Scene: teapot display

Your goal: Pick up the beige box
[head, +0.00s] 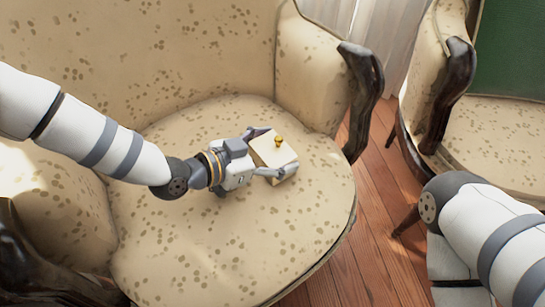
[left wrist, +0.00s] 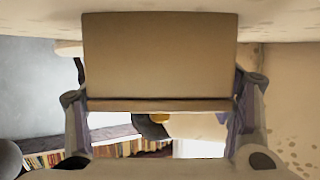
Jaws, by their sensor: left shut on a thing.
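The beige box (head: 272,152) is a small block with a gold knob (head: 278,141) on it, over the seat of the spotted armchair (head: 200,250). My left gripper (head: 268,154) is shut on the box, with one finger on each side of it. In the left wrist view the box (left wrist: 160,60) fills the upper middle between the two fingers (left wrist: 160,105). I cannot tell whether the box touches the seat. My right arm shows at the lower right of the head view, but its gripper is out of view.
The armchair's dark wooden arm end (head: 362,95) stands right of the box. A second spotted armchair (head: 500,150) is at the right, past a strip of wooden floor (head: 370,220). The front of the seat is clear.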

